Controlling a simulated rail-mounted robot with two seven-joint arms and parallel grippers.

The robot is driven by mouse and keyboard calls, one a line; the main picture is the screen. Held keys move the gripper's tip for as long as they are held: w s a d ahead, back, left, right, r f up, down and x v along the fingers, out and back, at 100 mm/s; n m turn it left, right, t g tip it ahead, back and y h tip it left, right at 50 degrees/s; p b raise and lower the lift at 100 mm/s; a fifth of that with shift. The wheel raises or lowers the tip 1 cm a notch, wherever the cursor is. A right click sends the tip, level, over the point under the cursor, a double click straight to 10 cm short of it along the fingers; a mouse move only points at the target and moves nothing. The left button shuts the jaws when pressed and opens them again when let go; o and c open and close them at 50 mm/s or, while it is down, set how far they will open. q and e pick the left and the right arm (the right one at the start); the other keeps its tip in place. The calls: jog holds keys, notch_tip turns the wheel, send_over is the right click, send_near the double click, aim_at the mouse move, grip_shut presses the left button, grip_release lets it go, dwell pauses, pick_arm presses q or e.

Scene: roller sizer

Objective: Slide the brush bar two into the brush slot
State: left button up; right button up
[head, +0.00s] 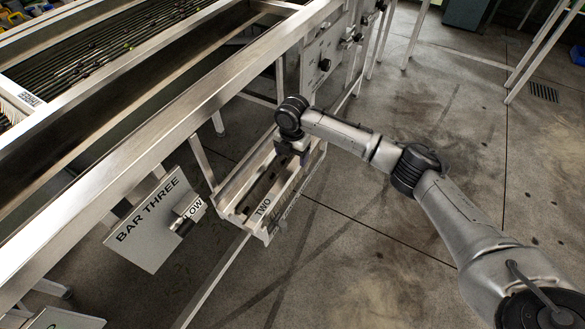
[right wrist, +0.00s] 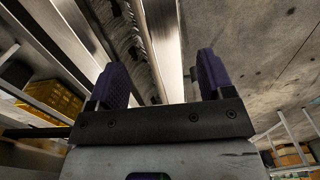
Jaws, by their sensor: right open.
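A long metal channel-like piece (head: 234,212) with the label TWO (head: 263,207) on its near end juts out below the machine's side rail in the head view. Dark patches show along its inside; I cannot tell brush bar two apart from the slot there. My right gripper (head: 291,152) is at the far end of this piece. In the right wrist view my right gripper (right wrist: 157,80) is open, with its two dark padded fingers apart. A bright metal strip (right wrist: 165,45) and a dark, rough strip (right wrist: 122,35) run beyond the fingers. Contact is unclear. My left gripper is out of view.
The machine's long side rail (head: 130,160) runs diagonally above. Control panels (head: 322,62) stand behind. The concrete floor (head: 400,270) at right is mostly clear.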

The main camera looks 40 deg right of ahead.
aim_at(293, 164)
notch_tip(293, 164, down, 4)
jog(key=shift+s+r+b, duration=0.1)
jog(key=shift+s+b, duration=0.05)
jog(key=shift+b, duration=0.9)
jog(key=shift+f, duration=0.45)
